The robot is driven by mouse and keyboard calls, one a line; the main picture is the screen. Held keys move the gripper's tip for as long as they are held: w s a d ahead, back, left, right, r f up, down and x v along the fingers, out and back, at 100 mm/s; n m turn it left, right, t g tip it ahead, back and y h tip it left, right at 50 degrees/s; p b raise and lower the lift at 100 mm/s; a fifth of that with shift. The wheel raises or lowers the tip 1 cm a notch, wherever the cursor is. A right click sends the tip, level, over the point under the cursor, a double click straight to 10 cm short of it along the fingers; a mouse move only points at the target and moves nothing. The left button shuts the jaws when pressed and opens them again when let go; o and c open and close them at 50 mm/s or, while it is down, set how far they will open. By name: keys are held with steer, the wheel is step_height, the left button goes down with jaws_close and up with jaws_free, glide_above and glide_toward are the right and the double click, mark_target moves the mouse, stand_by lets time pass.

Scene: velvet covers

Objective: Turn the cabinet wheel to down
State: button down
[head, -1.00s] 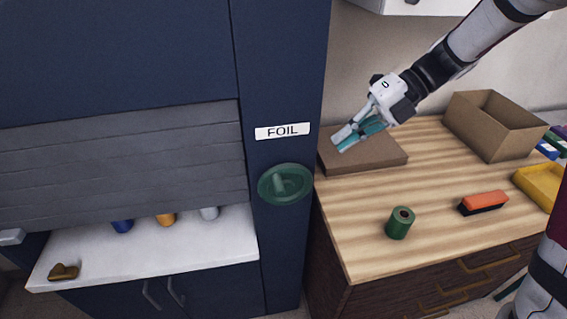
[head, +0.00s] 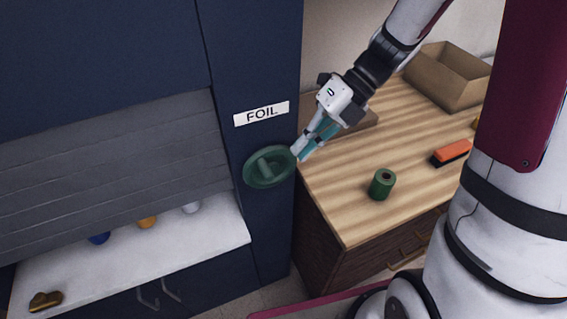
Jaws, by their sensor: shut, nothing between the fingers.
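The cabinet wheel (head: 281,165) is a round green dial with a raised bar grip across its middle. It sits on the dark blue cabinet post, below a white label (head: 261,113) that reads FOIL. My gripper (head: 299,156) is shut and empty. It has teal finger pads and points down and left, with its fingertips at the right rim of the wheel in the picture. I cannot tell whether the fingertips touch the wheel.
A grey slatted shutter (head: 110,180) stands partly raised over a white shelf (head: 205,240) with several small items. On the wooden counter (head: 340,215) at right are a green roll (head: 382,185), a brush (head: 451,152), and an open cardboard box (head: 446,78).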

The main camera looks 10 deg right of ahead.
steer(key=shift+p+x, duration=0.4)
steer(key=shift+x, duration=2.6)
steer(key=shift+w, duration=0.2)
